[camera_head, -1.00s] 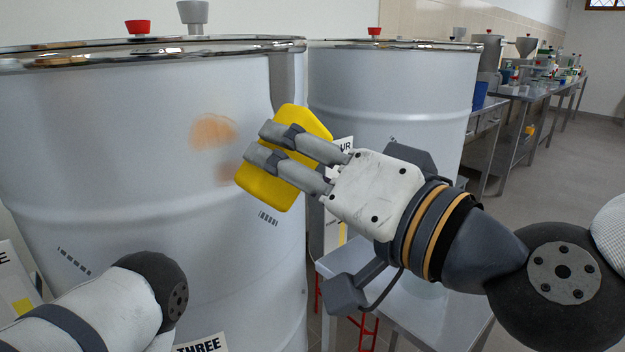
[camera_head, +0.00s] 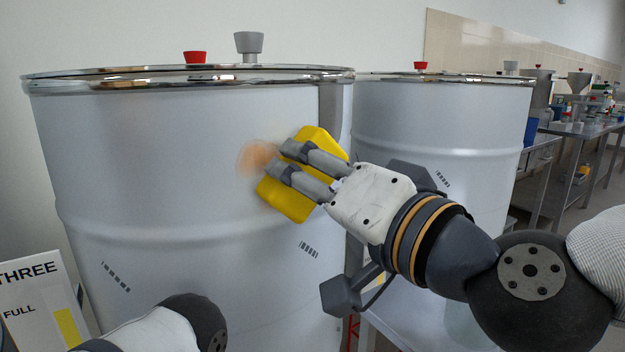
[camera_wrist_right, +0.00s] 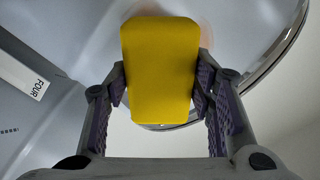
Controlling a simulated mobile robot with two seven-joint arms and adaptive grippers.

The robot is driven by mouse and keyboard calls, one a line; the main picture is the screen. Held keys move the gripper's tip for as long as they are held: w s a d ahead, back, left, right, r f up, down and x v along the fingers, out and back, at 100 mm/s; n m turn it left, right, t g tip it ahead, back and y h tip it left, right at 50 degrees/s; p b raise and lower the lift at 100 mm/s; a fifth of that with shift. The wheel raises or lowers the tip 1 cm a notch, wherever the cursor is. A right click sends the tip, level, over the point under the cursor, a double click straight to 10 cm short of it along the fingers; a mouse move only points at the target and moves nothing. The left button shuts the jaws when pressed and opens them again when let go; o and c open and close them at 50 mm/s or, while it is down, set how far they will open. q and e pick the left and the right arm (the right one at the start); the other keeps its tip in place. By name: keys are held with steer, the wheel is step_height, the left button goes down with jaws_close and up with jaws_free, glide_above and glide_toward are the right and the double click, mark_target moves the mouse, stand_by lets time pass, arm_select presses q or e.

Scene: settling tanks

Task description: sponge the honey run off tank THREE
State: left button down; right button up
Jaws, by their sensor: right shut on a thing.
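Tank THREE (camera_head: 150,170) is the large white drum with a steel rim, filling the left of the head view. An orange-brown honey smear (camera_head: 254,157) shows on its upper side. My right gripper (camera_head: 280,163) is shut on a yellow sponge (camera_head: 300,203), at or very close to the tank wall, just right of the smear; contact cannot be told. The right wrist view shows the sponge (camera_wrist_right: 160,70) between both fingers, with a faint orange edge of the smear behind it. Part of the smear may be hidden by the sponge. My left gripper is out of view; only my left arm shows.
A THREE sign reading FULL (camera_head: 35,300) stands at lower left. Another white tank (camera_head: 440,130) stands close behind on the right; a FOUR label (camera_wrist_right: 25,75) shows in the right wrist view. Steel tables (camera_head: 580,150) with equipment line the far wall. Floor is open at far right.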

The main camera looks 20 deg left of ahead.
steer(key=shift+x, duration=0.8)
